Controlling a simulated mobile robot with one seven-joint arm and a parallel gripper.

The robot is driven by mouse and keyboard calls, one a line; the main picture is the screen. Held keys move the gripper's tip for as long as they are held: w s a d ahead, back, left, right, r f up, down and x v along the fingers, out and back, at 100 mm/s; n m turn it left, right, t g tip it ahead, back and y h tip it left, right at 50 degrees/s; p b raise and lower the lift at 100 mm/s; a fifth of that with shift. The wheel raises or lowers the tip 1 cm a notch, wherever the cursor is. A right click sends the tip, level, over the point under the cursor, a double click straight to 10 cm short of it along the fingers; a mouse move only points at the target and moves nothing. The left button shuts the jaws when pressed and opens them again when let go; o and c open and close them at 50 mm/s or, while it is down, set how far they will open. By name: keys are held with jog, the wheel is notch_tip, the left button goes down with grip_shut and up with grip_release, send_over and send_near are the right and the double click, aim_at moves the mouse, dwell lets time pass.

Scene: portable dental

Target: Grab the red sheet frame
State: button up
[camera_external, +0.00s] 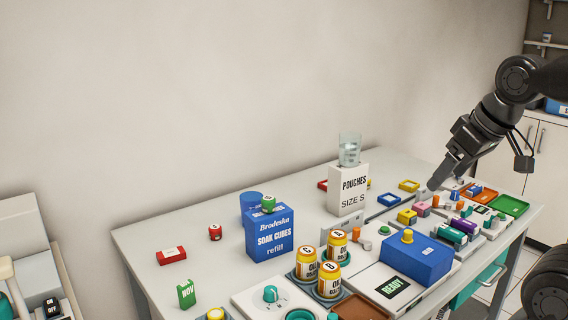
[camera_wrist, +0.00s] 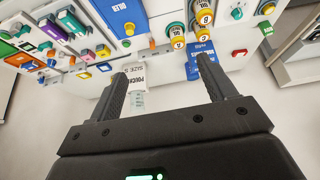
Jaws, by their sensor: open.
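The red sheet frame (camera_external: 322,185) shows as a small flat red piece at the back of the table in the external view, partly hidden behind the white pouches box (camera_external: 347,191). My gripper (camera_external: 437,184) is to its right, above the right part of the table, apart from it. In the wrist view my gripper (camera_wrist: 160,72) has its two fingers wide apart, with nothing held between them. The pouches box (camera_wrist: 136,74) shows there beside the left finger. I cannot make out the red frame in the wrist view.
A clear glass (camera_external: 349,149) stands on the pouches box. A yellow frame (camera_external: 409,186) and a blue frame (camera_external: 388,200) lie to its right. The blue soak cubes box (camera_external: 270,235) stands at left. Coloured devices crowd the table's right side.

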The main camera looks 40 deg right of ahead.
jog(key=w+d+r+n+g+h, duration=0.1)
jog(key=w+d+r+n, duration=0.15)
jog(key=w, duration=0.55)
jog(key=w+d+r+n, duration=0.2)
jog(key=w+r, duration=0.1)
jog(key=w, duration=0.6)
jog(key=w+d+r+n+g+h, duration=0.1)
jog(key=w+d+r+n, duration=0.15)
jog(key=w, duration=0.55)
jog(key=w+d+f+n, duration=0.2)
jog(key=w+d, duration=0.1)
jog(key=w, duration=0.8)
jog(key=w+d+f+n+g+h, duration=0.2)
jog(key=w+d+f+n, duration=0.25)
jog(key=w+f, duration=0.65)
jog(key=w+d+f+n+h, duration=0.1)
jog(key=w+d+f, duration=0.1)
jog(key=f, duration=0.4)
jog(key=w+d+f+n+g, duration=0.1)
jog(key=w+d+f+n, duration=0.1)
jog(key=w+f, duration=0.2)
jog(key=w+d+f+n+h, duration=0.1)
jog(key=w+d+f, duration=0.2)
jog(key=f, duration=0.6)
jog(key=shift+f+g+h, duration=0.3)
jog(key=x, duration=0.5)
jog(key=shift+w+a+f, duration=0.1)
